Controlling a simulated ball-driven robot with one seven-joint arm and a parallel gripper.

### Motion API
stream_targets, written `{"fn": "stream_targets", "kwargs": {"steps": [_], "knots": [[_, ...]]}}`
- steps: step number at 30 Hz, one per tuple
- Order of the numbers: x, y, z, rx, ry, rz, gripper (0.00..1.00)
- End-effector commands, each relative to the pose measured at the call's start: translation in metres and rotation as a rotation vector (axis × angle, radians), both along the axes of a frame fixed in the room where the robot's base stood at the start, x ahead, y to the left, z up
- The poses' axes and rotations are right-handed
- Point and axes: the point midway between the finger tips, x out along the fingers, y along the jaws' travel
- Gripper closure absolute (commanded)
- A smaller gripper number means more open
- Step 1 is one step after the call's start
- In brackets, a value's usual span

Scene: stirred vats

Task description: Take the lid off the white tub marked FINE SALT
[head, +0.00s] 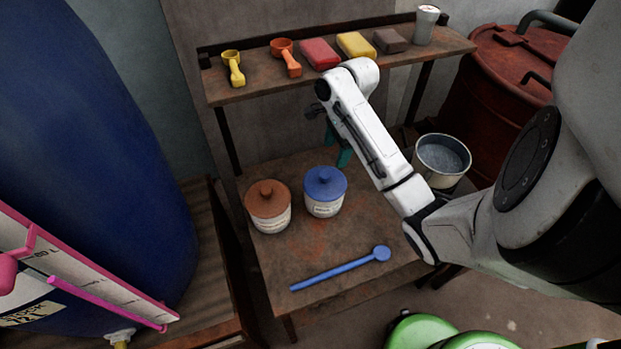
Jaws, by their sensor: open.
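Two white tubs stand side by side on the lower table. One tub (271,222) has a brown lid (267,199) with a round knob. The other tub (323,208) has a blue lid (325,184) with a round knob. Both lids sit on their tubs. Each tub has a label on its front, but the print is too small to read, so I cannot tell which is FINE SALT. My gripper (337,146) is open, with teal fingers partly hidden behind my white arm. It is above and behind the blue-lidded tub, apart from both lids.
A blue long-handled ladle (341,268) lies at the table's front. A grey bucket (442,160) stands right of my arm. The shelf (262,88) behind holds a yellow scoop (233,68), an orange scoop (286,57), several blocks and a metal cup (425,25). A blue vat (90,130) fills the left.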

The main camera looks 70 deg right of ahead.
Motion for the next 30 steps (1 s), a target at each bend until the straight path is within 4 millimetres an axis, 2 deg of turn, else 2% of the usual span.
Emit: {"fn": "stream_targets", "kwargs": {"steps": [4,9,17,27,30], "knots": [[0.001,0.002,-0.025,0.003,0.002,-0.004,0.27],[0.004,0.004,-0.044,0.002,0.003,-0.004,0.27],[0.008,0.007,-0.058,0.0,0.002,-0.002,0.27],[0.018,0.017,-0.095,0.0,0.003,-0.002,0.27],[0.019,0.017,-0.101,0.0,0.002,-0.002,0.27]]}}
